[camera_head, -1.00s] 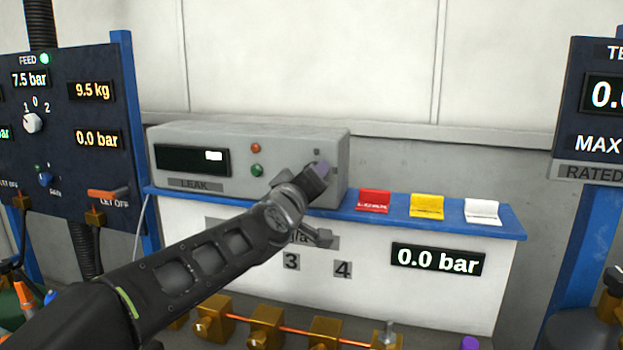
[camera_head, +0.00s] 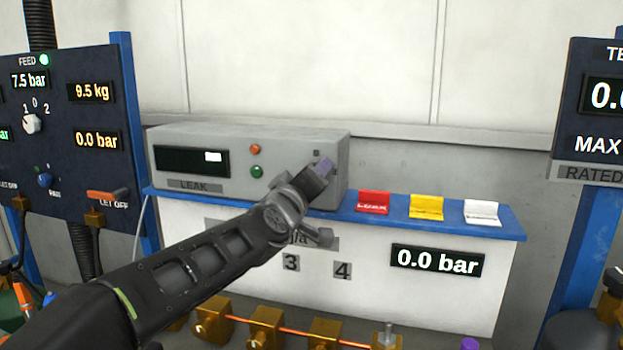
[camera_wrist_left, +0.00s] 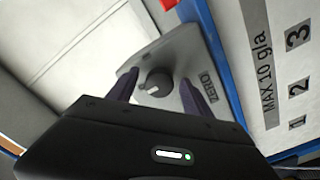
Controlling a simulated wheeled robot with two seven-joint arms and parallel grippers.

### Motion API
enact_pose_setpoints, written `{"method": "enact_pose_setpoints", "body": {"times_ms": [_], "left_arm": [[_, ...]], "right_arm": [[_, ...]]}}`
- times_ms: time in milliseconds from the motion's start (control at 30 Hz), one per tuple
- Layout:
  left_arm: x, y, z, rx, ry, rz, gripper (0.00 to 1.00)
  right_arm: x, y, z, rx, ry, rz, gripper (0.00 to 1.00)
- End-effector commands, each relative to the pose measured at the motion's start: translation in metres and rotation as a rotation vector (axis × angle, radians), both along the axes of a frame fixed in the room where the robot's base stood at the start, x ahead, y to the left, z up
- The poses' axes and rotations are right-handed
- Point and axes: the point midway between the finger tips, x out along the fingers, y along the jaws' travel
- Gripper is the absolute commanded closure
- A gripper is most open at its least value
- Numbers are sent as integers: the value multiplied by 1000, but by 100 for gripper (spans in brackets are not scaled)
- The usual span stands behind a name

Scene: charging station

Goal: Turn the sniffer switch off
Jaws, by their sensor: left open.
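The sniffer is the grey box (camera_head: 292,145) labelled LEAK, standing on the blue shelf with a dark display, a red light and a green light. My left gripper (camera_head: 322,168) is at the right part of its front face and hides the switch there in the head view. In the left wrist view the black round knob (camera_wrist_left: 157,83) with a pale mark shows on the grey panel, beside a ZERO label (camera_wrist_left: 207,82). My open left gripper (camera_wrist_left: 161,92) has one purple finger on each side of the knob in the picture. Contact cannot be told. My right gripper is not in view.
Red (camera_head: 374,202), yellow (camera_head: 426,206) and white (camera_head: 482,212) tags sit on the blue shelf (camera_head: 400,216) right of the box. A dark feed panel (camera_head: 70,120) stands at the left. Brass fittings (camera_head: 265,325) line the front below. The wall behind is bare.

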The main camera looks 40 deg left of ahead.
Motion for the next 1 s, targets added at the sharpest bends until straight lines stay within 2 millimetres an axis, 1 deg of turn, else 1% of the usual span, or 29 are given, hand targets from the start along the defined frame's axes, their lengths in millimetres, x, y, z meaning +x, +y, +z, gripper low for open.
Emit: {"method": "enact_pose_setpoints", "body": {"times_ms": [167,267,367,600,700,800,1000], "left_arm": [[-2,0,0,1,0,1,41],[-8,-3,0,1,-1,0,41],[-21,-7,0,2,-2,1,41],[-58,-19,1,2,-3,2,41],[-68,-23,0,1,-1,1,41],[-73,-25,0,1,0,0,41],[-74,-26,-1,0,1,-1,41]], "right_arm": [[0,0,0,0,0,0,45],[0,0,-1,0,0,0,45],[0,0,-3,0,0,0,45],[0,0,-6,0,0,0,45],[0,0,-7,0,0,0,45],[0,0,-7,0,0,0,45],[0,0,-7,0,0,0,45]]}}
